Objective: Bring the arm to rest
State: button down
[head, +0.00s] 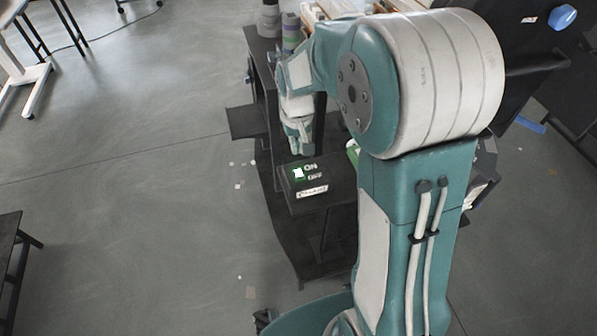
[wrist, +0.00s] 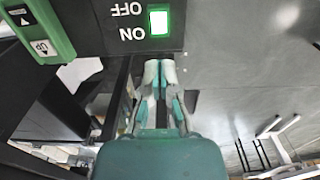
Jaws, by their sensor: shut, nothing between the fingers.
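My gripper (wrist: 158,68) is shut and empty in the wrist view, its two fingertips together just below a black switch panel. The panel carries a lit green-and-white switch (wrist: 158,22) with ON and OFF labels. In the head view my gripper (head: 301,150) hangs down from my bent arm, close above the same ON/OFF box (head: 314,182) on its dark stand. The teal and white arm fills the right of the head view and hides part of the bench behind it. I cannot tell whether the fingertips touch the panel.
A green control with an UP arrow (wrist: 36,30) sits beside the switch in the wrist view. A dark bench (head: 262,70) with bottles stands behind the gripper. Black panels stand at right. The grey floor (head: 130,200) at left is mostly open.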

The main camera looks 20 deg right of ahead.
dwell(0.3)
jog(key=s+r+t, duration=0.2)
jog(key=s+r, duration=0.5)
jog(key=s, duration=0.3)
jog(key=s+r+t, duration=0.3)
jog(key=s+r, duration=0.5)
jog(key=s, duration=0.3)
jog(key=shift+t, duration=0.3)
